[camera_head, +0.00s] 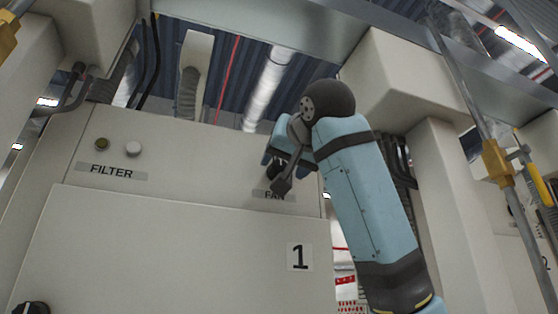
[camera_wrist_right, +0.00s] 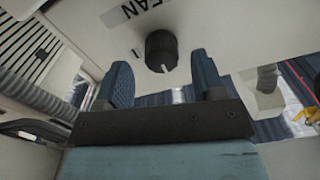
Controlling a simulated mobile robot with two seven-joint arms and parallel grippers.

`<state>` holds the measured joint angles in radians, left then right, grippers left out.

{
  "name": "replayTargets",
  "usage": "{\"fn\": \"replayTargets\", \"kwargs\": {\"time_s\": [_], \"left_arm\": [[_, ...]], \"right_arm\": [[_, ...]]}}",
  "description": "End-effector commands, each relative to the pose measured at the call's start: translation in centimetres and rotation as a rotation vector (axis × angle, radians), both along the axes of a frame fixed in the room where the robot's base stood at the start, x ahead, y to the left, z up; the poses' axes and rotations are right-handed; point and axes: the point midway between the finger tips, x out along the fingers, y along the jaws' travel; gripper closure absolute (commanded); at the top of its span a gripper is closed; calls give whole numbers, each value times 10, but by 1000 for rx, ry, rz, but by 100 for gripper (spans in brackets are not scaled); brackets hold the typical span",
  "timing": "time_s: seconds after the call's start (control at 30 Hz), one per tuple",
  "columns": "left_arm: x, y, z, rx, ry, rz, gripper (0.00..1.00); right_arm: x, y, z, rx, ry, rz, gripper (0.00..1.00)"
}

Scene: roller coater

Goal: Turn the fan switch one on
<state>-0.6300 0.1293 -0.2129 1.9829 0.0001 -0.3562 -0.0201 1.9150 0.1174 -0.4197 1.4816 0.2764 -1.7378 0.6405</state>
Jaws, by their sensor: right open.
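The fan switch (camera_wrist_right: 161,52) is a black round knob with a white pointer mark, on a cream cabinet panel beside the "FAN" label (camera_wrist_right: 137,10) in the right wrist view. My right gripper (camera_wrist_right: 158,75) is open, with one blue finger on each side of the knob's position in that view; I cannot tell whether they touch it. In the head view my right gripper (camera_head: 283,160) is at the panel by the partly hidden FAN label (camera_head: 274,195). The knob there is mostly hidden behind the gripper.
The cabinet panel also carries a FILTER label (camera_head: 111,171) with a dark button (camera_head: 102,143) and a white button (camera_head: 133,148) above it. A "1" label (camera_head: 299,257) is lower down. A black knob (camera_head: 31,308) is at bottom left. Pipes and a post (camera_head: 495,165) stand at right.

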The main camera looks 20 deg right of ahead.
Motion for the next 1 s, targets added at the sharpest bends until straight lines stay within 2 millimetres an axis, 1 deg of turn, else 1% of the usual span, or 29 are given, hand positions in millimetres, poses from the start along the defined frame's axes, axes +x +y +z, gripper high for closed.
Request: {"fn": "replayTargets", "kwargs": {"time_s": [0.03,0.07,0.23,0.4,0.6,0.67,0.7,0.77,0.8,0.83,1.0], "left_arm": [[1,0,7,1,-1,2,3],[1,1,9,1,-3,3,3],[3,0,11,-15,5,23,3],[5,-2,8,-25,11,35,3],[5,0,5,-21,13,35,3],[5,1,6,-20,13,34,3],[5,1,6,-19,13,34,3],[5,1,6,-19,11,33,3],[4,1,7,-19,11,33,3],[4,1,7,-19,11,33,3],[4,1,8,-19,9,32,3]], "right_arm": [[10,0,2,-1,3,-1,37],[14,0,2,-1,2,-1,37],[30,1,1,-1,0,-1,37],[36,1,0,0,0,0,37],[35,1,-1,0,-1,0,37],[35,1,0,0,-1,0,51],[35,1,0,0,-1,0,60],[35,1,0,0,-1,0,74],[35,1,0,-1,-1,1,83],[35,1,0,0,-1,1,87],[35,1,-1,5,-1,1,86]]}}
